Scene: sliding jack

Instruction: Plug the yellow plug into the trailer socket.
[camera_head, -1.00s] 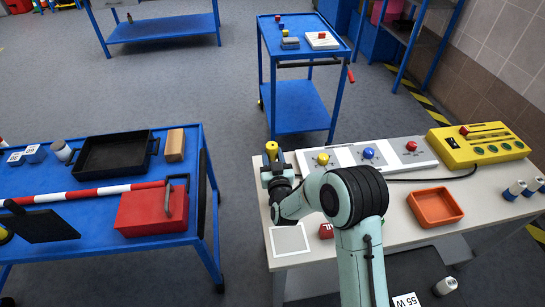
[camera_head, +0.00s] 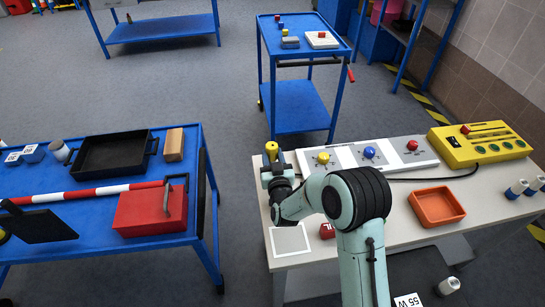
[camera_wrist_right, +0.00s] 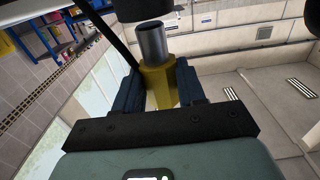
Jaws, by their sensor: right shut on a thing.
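My right gripper (camera_head: 272,166) is over the left end of the pale worktable and points away from me. It is shut on a yellow plug (camera_head: 271,148), whose top shows just above the fingers. In the right wrist view the yellow plug (camera_wrist_right: 157,85) sits between the two dark fingers, with a grey metal cylinder (camera_wrist_right: 153,42) at its far end. That cylinder meets or overlaps a dark round part (camera_wrist_right: 143,8) at the top edge; I cannot tell whether they touch. I cannot make out the trailer socket for sure. My left gripper is not in view.
On the pale worktable (camera_head: 405,222) are a white panel with yellow, blue and red knobs (camera_head: 369,153), a yellow box (camera_head: 478,146) and an orange tray (camera_head: 437,206). A blue cart (camera_head: 190,222) on the left holds a black tray and a red box (camera_head: 150,211).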

